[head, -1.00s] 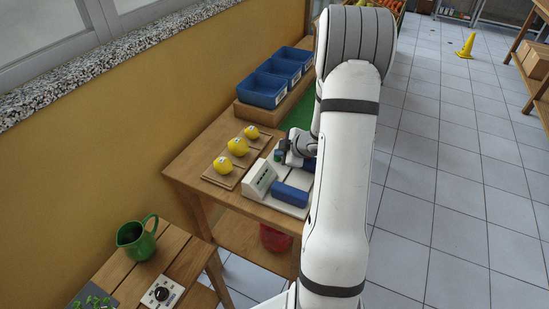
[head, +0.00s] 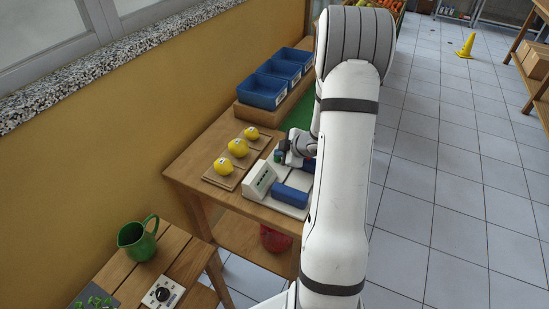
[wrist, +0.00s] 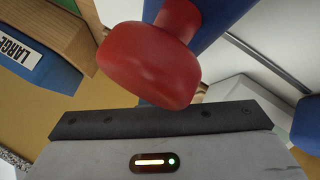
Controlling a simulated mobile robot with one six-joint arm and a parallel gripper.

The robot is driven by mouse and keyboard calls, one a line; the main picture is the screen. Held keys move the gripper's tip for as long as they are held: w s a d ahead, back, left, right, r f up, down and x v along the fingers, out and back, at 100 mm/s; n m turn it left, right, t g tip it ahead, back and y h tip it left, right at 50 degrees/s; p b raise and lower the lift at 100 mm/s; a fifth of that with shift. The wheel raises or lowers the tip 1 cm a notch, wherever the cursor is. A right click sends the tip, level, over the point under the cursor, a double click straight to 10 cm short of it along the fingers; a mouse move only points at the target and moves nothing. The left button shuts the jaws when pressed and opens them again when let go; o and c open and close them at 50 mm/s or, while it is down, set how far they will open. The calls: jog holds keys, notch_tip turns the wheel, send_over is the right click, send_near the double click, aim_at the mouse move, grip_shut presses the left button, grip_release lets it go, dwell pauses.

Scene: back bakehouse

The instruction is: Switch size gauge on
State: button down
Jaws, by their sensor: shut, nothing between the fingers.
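The size gauge (head: 260,180) is a pale box with a sloped face and dark green marks, on a light base on the wooden table in the head view. A blue padded bar (head: 289,196) lies beside it. My gripper (head: 288,157) is shut and empty, low over the back part of this base. In the wrist view a rounded red knob (wrist: 150,65) on a short stem stands very close in front of my gripper, with blue behind it. I cannot tell whether they touch. My arm hides part of the base in the head view.
Three yellow fruits (head: 238,147) sit on wooden boards left of the gauge. Blue bins (head: 262,91) stand behind; one marked LARGE (wrist: 30,55) shows in the wrist view. A green jug (head: 137,240) and a dial box (head: 163,293) are on the nearer table.

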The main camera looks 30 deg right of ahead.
aim_at(280, 160)
jog(key=shift+r+p, duration=3.05)
jog(key=shift+r, duration=0.05)
jog(key=shift+f, duration=0.1)
